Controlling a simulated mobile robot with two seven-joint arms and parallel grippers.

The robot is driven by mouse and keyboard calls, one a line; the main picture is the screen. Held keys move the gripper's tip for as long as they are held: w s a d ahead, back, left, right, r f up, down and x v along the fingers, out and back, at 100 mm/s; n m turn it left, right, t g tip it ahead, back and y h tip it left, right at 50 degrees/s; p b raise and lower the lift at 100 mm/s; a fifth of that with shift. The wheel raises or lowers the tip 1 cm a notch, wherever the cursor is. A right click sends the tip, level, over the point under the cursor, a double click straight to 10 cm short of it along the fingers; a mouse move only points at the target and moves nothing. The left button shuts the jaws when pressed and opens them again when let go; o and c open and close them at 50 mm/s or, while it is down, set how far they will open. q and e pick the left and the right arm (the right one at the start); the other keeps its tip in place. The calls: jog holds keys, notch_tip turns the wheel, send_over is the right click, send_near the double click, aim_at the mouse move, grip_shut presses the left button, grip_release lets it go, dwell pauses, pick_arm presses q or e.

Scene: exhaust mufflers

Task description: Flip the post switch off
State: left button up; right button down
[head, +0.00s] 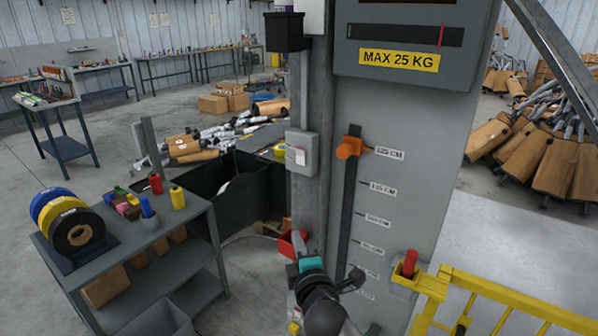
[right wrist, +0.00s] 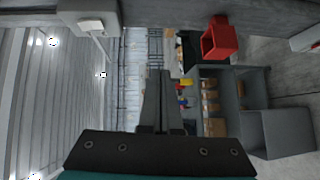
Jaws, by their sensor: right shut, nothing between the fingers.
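The post switch (head: 300,156) is a small grey box with a white rocker, fixed to the grey post (head: 312,90) in the middle of the head view. In the right wrist view, the pale switch box (right wrist: 91,27) shows at the upper left, on the post. My right gripper (head: 298,236) is below the switch in the head view, apart from it, beside the post. Its fingers (right wrist: 157,76) are together with nothing between them. I cannot tell which way the rocker is set. My left gripper is not in view.
A red bin (head: 287,245) is on the post near my right gripper; it also shows in the right wrist view (right wrist: 220,40). An orange slider (head: 349,147) sits on the height scale. A grey cart (head: 140,245) stands left, a yellow railing (head: 520,305) right.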

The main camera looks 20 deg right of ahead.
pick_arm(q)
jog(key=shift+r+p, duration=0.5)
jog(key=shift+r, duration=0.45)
pick_arm(e)
notch_tip(320, 180, up, 12)
jog(key=n+t, duration=0.1)
jog(key=t, duration=0.1)
jog(key=shift+f+h, duration=0.25)
jog(key=shift+h, duration=0.05)
jog(key=shift+w, duration=0.1)
send_near(296, 152)
jog(key=w+a, duration=0.2)
jog(key=w, duration=0.1)
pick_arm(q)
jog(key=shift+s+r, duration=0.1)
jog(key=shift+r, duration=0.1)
pick_arm(e)
jog(key=shift+w+d+r, duration=0.1)
jog(key=shift+w+d, duration=1.3)
